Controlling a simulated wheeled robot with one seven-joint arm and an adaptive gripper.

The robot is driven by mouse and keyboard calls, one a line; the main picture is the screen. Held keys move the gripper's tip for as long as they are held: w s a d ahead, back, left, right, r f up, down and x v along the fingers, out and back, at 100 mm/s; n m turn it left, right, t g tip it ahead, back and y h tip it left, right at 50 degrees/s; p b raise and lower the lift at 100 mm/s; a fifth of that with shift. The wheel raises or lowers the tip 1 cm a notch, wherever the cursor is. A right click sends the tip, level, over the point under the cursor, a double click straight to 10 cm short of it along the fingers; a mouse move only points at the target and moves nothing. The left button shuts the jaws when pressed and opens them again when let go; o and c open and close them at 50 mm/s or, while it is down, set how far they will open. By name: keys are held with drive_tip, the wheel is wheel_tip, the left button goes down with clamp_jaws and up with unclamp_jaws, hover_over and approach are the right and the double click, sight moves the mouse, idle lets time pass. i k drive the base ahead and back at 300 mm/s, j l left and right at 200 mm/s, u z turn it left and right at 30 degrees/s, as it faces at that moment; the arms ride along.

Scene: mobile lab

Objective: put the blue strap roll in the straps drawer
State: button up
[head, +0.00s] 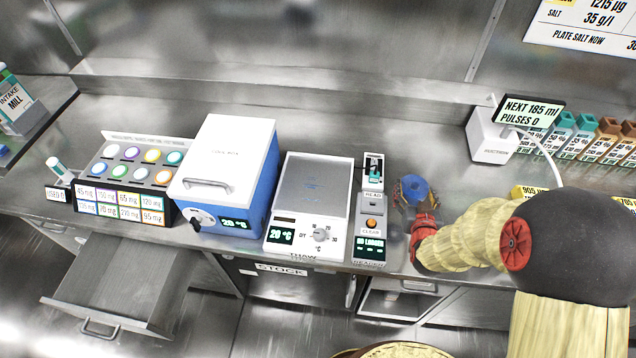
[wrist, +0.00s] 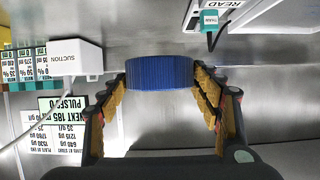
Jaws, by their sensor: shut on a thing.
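The blue strap roll (head: 416,189) is at the counter, right of the reader in the head view. It shows as a ribbed blue cylinder (wrist: 160,72) in the wrist view. My gripper (wrist: 161,78) is shut on it, one yellow-padded finger at each side. I cannot tell whether the roll touches the counter or is just above it. An open, empty-looking metal drawer (head: 122,282) juts out below the counter at the left. Another compartment (head: 393,304) shows below the counter under the reader, partly open. No straps label is readable on either.
A white suction unit (head: 490,138) and rows of coloured bottles stand at the right. Bare counter lies behind the roll.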

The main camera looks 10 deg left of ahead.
sight(130, 264)
drive_tip(key=k+j, duration=0.1)
drive_tip(key=j, duration=0.3)
drive_tip(key=k+j+z, duration=0.1)
drive_tip(key=j, duration=0.3)
drive_tip(key=k+j, duration=0.15)
drive_tip(key=j, duration=0.2)
drive_tip(key=k+j+z, duration=0.1)
drive_tip(key=j, duration=0.3)
drive_tip(key=k+j, duration=0.15)
drive_tip(key=j, duration=0.25)
drive_tip(key=k+j+z, duration=0.15)
drive_tip(key=j, duration=0.2)
drive_tip(key=k+j, duration=0.1)
drive_tip(key=j, duration=0.25)
drive_tip(key=k+j+z, duration=0.1)
drive_tip(key=j, duration=0.3)
drive_tip(key=i+j, duration=0.1)
drive_tip(key=j, duration=0.55)
